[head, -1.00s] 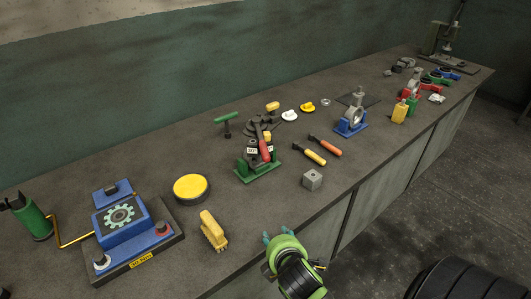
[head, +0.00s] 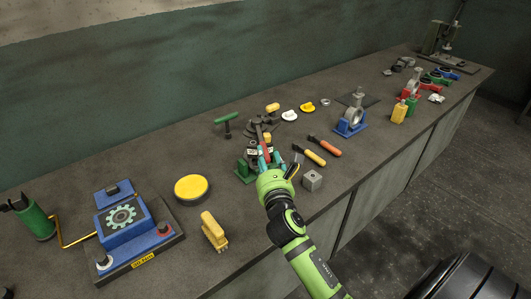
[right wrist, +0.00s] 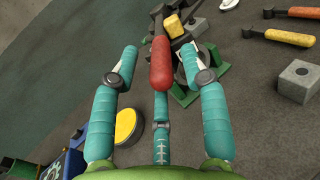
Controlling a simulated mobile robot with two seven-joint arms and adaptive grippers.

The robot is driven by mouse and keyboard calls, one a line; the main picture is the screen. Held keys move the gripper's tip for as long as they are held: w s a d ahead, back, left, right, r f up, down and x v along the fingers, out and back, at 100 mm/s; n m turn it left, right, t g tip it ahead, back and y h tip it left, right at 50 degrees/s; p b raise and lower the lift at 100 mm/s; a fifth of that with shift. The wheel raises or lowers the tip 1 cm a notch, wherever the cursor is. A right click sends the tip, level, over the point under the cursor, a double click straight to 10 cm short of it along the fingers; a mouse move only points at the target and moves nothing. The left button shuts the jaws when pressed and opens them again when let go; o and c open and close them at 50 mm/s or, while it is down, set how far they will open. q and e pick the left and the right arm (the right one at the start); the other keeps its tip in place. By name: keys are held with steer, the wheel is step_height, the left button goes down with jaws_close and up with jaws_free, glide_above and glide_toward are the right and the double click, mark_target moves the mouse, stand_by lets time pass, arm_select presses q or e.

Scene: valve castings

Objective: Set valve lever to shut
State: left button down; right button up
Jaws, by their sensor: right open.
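The valve on its green base (head: 243,173) stands mid-bench in the head view, partly hidden behind my right gripper (head: 268,162). Its red lever (right wrist: 160,64) shows in the right wrist view, with its rounded grip end towards the camera. The teal fingers of my right gripper (right wrist: 160,56) are spread on either side of the lever, with a gap on each side. The gripper is open and holds nothing. The valve's labels are too covered or small to read now. My left gripper is not in view.
A grey block (head: 312,180) and tools with yellow (head: 315,157) and orange (head: 329,147) handles lie right of the valve. A yellow round tin (head: 191,188), a yellow brush (head: 214,230) and a blue machine (head: 125,220) are to its left. Bare bench lies in front.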

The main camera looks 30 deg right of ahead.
steer(key=shift+x, duration=1.1)
jaws_close()
